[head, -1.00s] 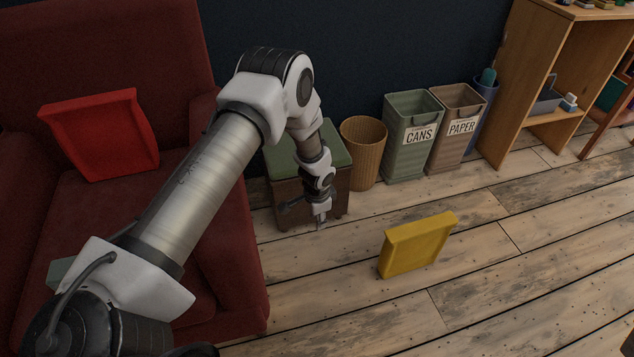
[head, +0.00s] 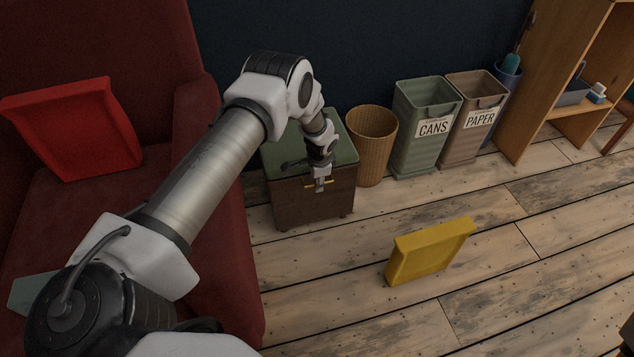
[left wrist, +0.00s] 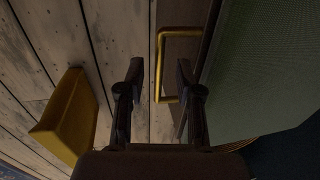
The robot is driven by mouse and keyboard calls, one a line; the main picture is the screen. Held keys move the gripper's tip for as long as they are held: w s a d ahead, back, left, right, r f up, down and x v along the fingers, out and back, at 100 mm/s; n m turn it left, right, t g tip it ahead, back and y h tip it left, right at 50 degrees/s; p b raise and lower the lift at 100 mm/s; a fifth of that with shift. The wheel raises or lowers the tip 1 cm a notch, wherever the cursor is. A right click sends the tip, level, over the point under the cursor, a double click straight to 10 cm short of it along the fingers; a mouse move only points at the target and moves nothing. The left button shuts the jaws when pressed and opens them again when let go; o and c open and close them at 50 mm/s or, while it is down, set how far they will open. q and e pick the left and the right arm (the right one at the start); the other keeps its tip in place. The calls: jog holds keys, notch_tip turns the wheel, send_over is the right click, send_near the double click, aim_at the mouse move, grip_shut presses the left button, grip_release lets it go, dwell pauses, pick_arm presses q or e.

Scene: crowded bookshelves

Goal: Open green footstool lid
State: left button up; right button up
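The footstool has a green lid (head: 345,152) and a dark brown wooden body (head: 310,206). Its lid looks shut, and my left arm hides part of it. In the left wrist view the green lid (left wrist: 265,65) fills the right side. A gold handle (left wrist: 162,70) on the front shows between the fingers of my left gripper (left wrist: 158,78). The fingers are open, one on each side of the handle, and I cannot tell whether either touches it. In the head view the left gripper (head: 320,185) is at the footstool's front. My right gripper is not in view.
A red armchair (head: 215,240) stands close on the left with a red box-like object (head: 75,130) on it. A wicker basket (head: 371,150), a cans bin (head: 425,130) and a paper bin (head: 470,105) stand right of the footstool. A yellow object (head: 430,252) lies on the otherwise open floor.

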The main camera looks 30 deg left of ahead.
pick_arm(q)
grip_shut()
jog(key=shift+r, duration=0.2)
